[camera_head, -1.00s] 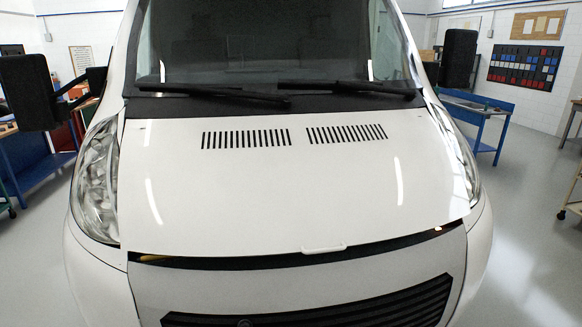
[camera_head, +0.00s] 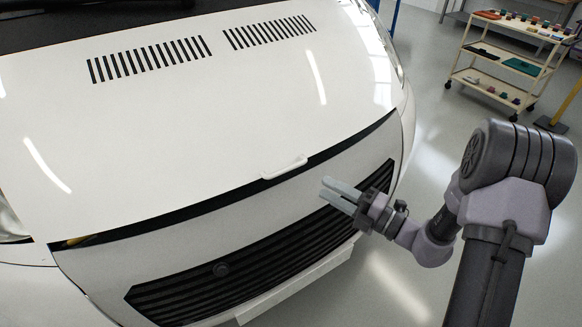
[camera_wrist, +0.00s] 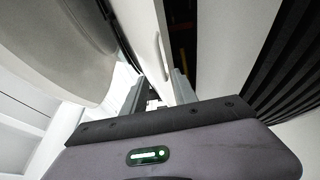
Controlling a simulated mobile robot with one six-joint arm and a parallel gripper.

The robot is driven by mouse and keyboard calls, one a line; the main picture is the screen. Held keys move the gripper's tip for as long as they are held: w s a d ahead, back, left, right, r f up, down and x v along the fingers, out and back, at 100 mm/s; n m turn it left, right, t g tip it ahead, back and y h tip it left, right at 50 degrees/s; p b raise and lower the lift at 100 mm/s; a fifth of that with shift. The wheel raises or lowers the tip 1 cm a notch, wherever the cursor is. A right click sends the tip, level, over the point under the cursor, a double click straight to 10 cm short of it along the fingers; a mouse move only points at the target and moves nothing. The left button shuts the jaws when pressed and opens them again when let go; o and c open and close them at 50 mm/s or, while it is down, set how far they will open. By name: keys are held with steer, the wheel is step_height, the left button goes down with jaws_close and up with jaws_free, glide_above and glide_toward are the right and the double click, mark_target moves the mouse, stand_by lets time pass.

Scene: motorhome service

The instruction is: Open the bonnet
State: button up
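The white bonnet (camera_head: 170,130) of the motorhome has two rows of vent slots and a dark gap under its front edge. A small white handle (camera_head: 284,167) sits at the middle of that edge. My gripper (camera_head: 325,189) is in front of the grille panel, below and to the right of the handle and apart from it. Its two grey fingers are spread, with nothing between them. The wrist view shows the open fingers (camera_wrist: 158,88), with what looks like the handle (camera_wrist: 159,52) beyond them beside the dark gap (camera_wrist: 181,45).
The black grille (camera_head: 265,262) lies below my gripper. A cream trolley (camera_head: 493,75) with several small items stands at the back right, with a yellow post (camera_head: 566,108) near it. Grey floor (camera_head: 440,110) lies clear between van and trolley.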

mark_target(292, 169)
steer(key=b+x, duration=0.2)
steer(key=x, duration=1)
steer(key=shift+a, duration=0.3)
steer(key=c, duration=0.7)
jaws_close()
steer(key=shift+d+r, duration=0.1)
